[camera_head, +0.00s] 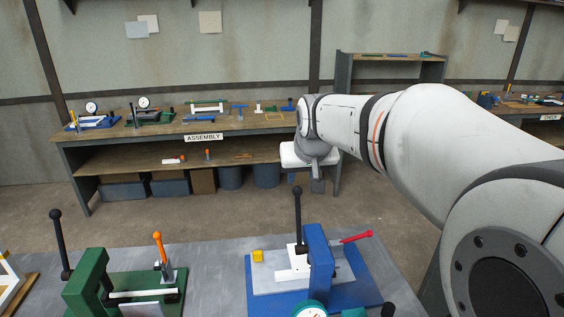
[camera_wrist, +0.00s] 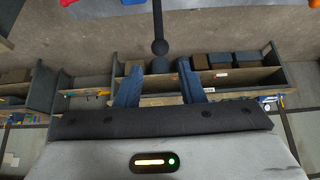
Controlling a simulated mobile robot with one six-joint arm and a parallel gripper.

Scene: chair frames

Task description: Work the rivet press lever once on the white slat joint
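A blue rivet press (camera_head: 318,262) stands on the near grey table with white slat pieces (camera_head: 292,266) in it. Its black lever (camera_head: 298,222) stands upright with a round knob on top. My gripper (camera_head: 317,186) hangs close to the knob at the end of my arm. In the wrist view, my gripper (camera_wrist: 159,68) is open and empty, its two blue fingers apart. The lever (camera_wrist: 158,20) comes down from the top edge there, its knob in line with the gap between the fingers. Contact with the fingers does not show. The lower press is partly cut off.
A green press (camera_head: 88,285) with a black lever and an orange-handled clamp (camera_head: 160,252) stands left. A red clamp handle (camera_head: 356,237) sticks out right of the blue press, and a yellow block (camera_head: 257,255) sits at its left. The assembly bench (camera_head: 165,150) is behind, across open floor.

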